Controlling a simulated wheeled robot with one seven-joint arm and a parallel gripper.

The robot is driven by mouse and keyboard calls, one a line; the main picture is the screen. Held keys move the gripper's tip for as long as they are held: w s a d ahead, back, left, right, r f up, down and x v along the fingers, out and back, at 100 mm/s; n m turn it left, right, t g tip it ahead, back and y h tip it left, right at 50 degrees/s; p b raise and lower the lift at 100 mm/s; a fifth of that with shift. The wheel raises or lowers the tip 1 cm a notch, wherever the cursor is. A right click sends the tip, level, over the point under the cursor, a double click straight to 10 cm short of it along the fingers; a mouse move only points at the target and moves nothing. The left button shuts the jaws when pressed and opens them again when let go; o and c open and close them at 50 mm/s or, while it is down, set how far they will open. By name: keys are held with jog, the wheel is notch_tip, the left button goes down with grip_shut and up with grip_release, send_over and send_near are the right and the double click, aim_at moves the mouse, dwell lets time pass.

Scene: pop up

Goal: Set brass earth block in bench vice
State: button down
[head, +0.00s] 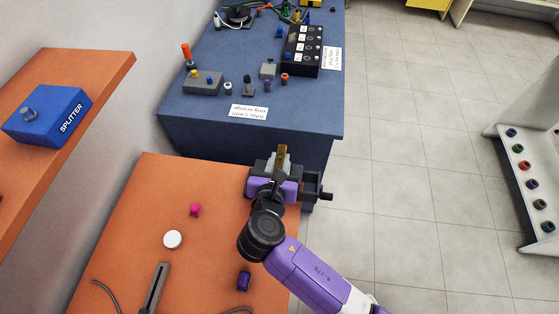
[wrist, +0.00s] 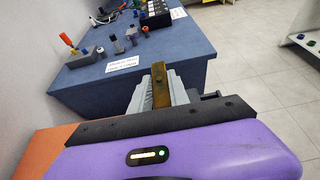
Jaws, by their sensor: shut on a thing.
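The brass earth block (head: 282,155) is a narrow upright brass bar beyond my gripper (head: 277,176). In the wrist view the brass earth block (wrist: 160,88) rises past the dark edge of my gripper's purple body. The dark grey bench vice (head: 318,196) is at the far right corner of the orange bench, right at my gripper.
The orange bench (head: 150,200) holds a pink knob (head: 195,210), a white disc (head: 173,239) and a purple piece (head: 244,281). A blue bench (head: 190,123) with small parts and a black socket box (head: 302,50) stands beyond. Open tiled floor (head: 410,170) lies to the right.

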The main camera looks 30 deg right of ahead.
jog(key=shift+f+b, duration=0.6)
jog(key=shift+f, duration=0.2)
jog(key=shift+f+b, duration=0.75)
jog(key=shift+f, duration=1.35)
jog(key=shift+s+f, duration=0.1)
jog(key=c, duration=1.2)
grip_release()
jog(key=shift+f, duration=0.1)
jog(key=shift+o, duration=0.2)
jog(key=shift+s, duration=0.1)
jog(key=v, duration=0.8)
jog(key=shift+w+r, duration=0.25)
jog(key=shift+r, duration=0.05)
